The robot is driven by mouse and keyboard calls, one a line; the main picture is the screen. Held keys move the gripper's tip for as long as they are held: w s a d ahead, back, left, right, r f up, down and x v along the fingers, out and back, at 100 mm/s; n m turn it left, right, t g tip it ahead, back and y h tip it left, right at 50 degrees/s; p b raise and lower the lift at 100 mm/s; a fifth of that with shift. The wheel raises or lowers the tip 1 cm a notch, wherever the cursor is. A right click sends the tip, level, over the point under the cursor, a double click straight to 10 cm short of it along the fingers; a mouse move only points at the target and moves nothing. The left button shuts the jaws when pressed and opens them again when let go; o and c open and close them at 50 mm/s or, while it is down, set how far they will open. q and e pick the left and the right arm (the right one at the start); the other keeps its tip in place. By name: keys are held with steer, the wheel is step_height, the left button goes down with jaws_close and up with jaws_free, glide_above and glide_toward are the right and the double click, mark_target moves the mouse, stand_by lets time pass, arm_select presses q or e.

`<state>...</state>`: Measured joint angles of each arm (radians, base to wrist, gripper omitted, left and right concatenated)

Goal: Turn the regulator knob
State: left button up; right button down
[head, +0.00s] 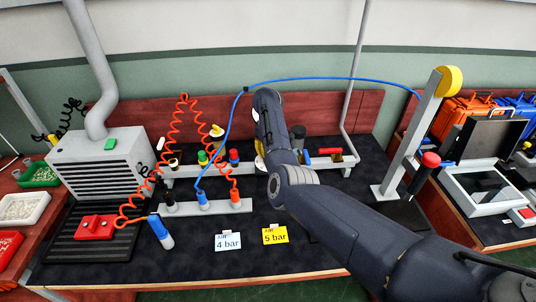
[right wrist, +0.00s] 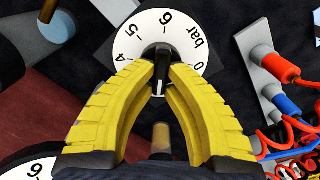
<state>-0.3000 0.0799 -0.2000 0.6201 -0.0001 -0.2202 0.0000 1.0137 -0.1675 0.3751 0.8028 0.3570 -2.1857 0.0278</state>
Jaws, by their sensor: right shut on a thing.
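In the right wrist view, my right gripper (right wrist: 161,76) has its yellow fingers closed on a black regulator knob (right wrist: 162,60). The knob sits at the centre of a white round dial (right wrist: 150,22) marked in bar. The 4, 5, 6 and 0 show on the dial; the fingers hide its lower part. A white mark on the knob points down the picture, between the fingers. In the head view, my right arm reaches to the back of the bench and hides the knob. My left gripper is in neither view.
A "4 bar" card (head: 228,241) and a yellow "5 bar" card (head: 275,234) lie on the dark bench. Red coiled hoses (head: 172,132) and a blue hose (head: 226,142) hang to the left of my arm. A second dial (right wrist: 28,170) shows at the wrist view's lower left.

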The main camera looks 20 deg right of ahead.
steer(key=c, duration=1.4)
jaws_free()
steer(key=shift+r, duration=0.1)
step_height(320, 180, up, 12)
